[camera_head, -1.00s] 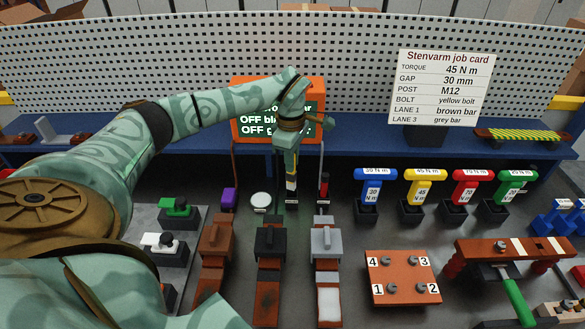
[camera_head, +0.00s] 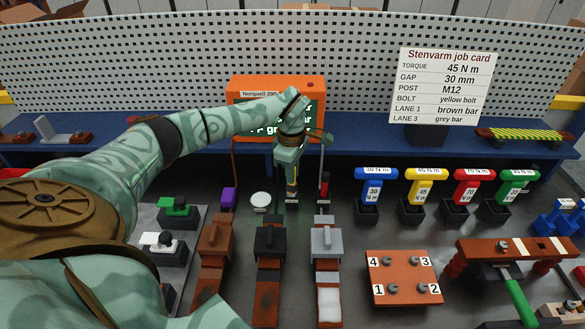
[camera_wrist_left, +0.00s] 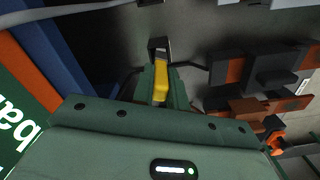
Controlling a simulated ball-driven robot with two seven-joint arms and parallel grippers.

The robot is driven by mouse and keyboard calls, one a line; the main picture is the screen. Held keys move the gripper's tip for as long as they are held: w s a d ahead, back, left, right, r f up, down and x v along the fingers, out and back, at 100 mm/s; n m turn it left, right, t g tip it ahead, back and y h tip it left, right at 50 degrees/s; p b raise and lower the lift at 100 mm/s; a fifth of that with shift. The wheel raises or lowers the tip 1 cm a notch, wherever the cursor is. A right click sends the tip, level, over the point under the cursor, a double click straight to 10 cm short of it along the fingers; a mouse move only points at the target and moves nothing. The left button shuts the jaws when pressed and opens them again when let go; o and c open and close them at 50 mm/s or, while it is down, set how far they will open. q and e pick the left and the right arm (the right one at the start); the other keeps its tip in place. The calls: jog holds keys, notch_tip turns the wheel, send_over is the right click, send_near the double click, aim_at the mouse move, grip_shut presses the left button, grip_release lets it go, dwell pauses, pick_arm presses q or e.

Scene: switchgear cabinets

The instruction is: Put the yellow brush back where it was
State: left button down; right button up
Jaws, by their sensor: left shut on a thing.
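My left gripper (camera_head: 291,184) points down at the back of the bench, in front of the orange screen box. It is shut on the yellow brush (camera_wrist_left: 160,84), which shows between the fingers in the left wrist view. In the head view only a small yellow part of the brush shows at the fingertips. A dark frame-like holder (camera_wrist_left: 159,46) is just beyond the brush tip in the left wrist view; I cannot tell whether they touch. A small white label (camera_head: 291,201) lies below the gripper. My right gripper is not in view.
The orange screen box (camera_head: 250,92) is close behind. Three switch lanes lie in front, with colored torque tools (camera_head: 424,190) to the right.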

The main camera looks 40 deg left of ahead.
pick_arm(q)
jog(key=c, duration=1.4)
grip_release()
notch_tip(320, 180, up, 13)
jog(key=shift+a+r+p, duration=0.1)
jog(key=shift+r+p, duration=0.05)
jog(key=shift+p, duration=0.8)
jog(key=shift+r, duration=0.1)
